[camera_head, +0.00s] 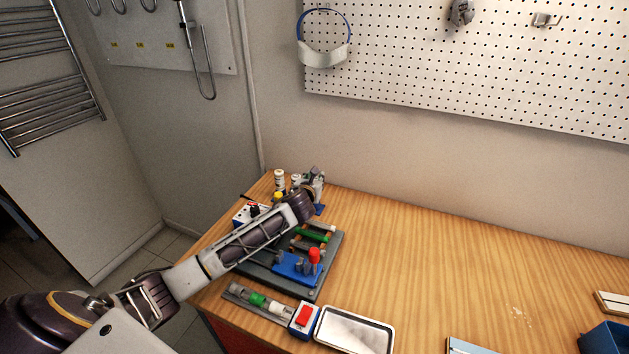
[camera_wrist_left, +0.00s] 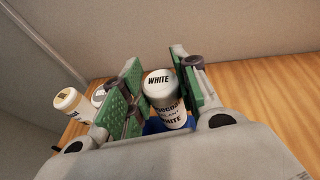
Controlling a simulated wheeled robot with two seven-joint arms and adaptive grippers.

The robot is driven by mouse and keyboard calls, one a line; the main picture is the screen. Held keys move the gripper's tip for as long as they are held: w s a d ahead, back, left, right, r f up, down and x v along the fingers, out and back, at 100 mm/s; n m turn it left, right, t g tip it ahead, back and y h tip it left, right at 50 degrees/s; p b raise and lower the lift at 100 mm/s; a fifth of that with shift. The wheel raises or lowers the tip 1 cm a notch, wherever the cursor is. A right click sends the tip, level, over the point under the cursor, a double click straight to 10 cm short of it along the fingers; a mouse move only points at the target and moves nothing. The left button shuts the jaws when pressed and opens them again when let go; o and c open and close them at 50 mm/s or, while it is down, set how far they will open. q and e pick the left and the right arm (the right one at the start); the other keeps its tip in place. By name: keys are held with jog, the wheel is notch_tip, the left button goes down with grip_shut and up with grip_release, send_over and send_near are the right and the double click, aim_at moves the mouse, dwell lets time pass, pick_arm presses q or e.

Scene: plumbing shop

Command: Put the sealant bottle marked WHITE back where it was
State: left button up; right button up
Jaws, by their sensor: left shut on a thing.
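The white sealant bottle marked WHITE (camera_wrist_left: 165,103) is upright in the left wrist view, its lettered cap facing the camera. My left gripper (camera_head: 313,178) is shut on it, with green pads (camera_wrist_left: 126,97) on both sides. In the head view the gripper is at the back left of the workbench and largely hides the bottle. A blue piece (camera_head: 319,209) shows below the gripper, and blue also shows beside the bottle's foot in the wrist view (camera_wrist_left: 153,126). I cannot tell whether the bottle touches it. My right gripper is not in view.
Other white bottles (camera_head: 279,180) stand left of the gripper; one also shows in the wrist view (camera_wrist_left: 72,102). A grey fixture board (camera_head: 328,266) lies under my forearm. A metal tray (camera_head: 354,331) is at the front. The bench's middle (camera_head: 440,250) is clear. The wall is close behind.

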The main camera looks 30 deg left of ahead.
pick_arm(q)
jog(key=shift+f, duration=0.45)
jog(key=o, duration=0.8)
jog(key=shift+r, duration=0.1)
jog(key=shift+s+r, duration=0.1)
jog(key=shift+r, duration=0.3)
jog(key=shift+v, duration=5.9)
